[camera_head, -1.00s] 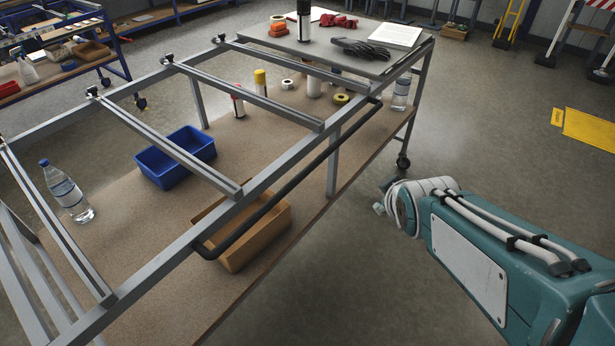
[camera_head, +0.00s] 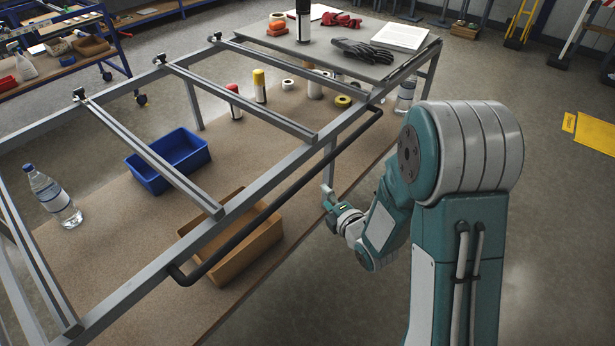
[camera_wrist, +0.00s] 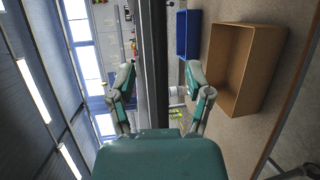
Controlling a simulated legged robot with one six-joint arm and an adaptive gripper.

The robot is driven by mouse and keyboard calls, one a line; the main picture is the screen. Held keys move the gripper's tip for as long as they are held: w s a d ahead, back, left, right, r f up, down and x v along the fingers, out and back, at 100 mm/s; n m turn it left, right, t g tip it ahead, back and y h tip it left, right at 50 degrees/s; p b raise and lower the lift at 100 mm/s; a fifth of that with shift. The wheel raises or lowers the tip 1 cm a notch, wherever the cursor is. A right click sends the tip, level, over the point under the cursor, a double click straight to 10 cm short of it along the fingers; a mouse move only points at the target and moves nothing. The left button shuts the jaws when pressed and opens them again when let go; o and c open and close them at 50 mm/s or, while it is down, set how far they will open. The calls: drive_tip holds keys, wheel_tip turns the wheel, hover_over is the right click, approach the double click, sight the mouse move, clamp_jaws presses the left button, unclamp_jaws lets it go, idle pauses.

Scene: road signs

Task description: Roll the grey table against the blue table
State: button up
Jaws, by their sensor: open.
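The grey table (camera_head: 135,283) is a grey metal frame on legs with castors, with open crossbars, a brown lower shelf and a solid top at its far end. A black handle bar (camera_head: 275,208) runs along its near side. My gripper (camera_head: 330,205) is open to the right of this handle, apart from it. In the wrist view, my open gripper (camera_wrist: 160,78) has a dark bar (camera_wrist: 155,60) between its fingers in the picture; whether they reach around it I cannot tell. A blue-framed table (camera_head: 122,60) stands at the upper left, apart from the grey table.
The shelf carries a blue bin (camera_head: 167,160), a cardboard box (camera_head: 232,258), bottles, cans and tape rolls. Gloves (camera_head: 362,50) and papers lie on the far top. A yellow plate (camera_head: 597,135) lies on the floor at right. Bare floor separates the tables.

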sight(309, 176)
drive_tip(key=x, duration=0.9)
drive_tip(key=shift+w+a+f, duration=0.1)
drive_tip(key=shift+w+a, duration=0.1)
drive_tip(key=shift+w, duration=0.05)
drive_tip(key=shift+w+a, duration=0.1)
drive_tip(key=shift+w, duration=0.3)
drive_tip(key=shift+f, duration=0.1)
clamp_jaws()
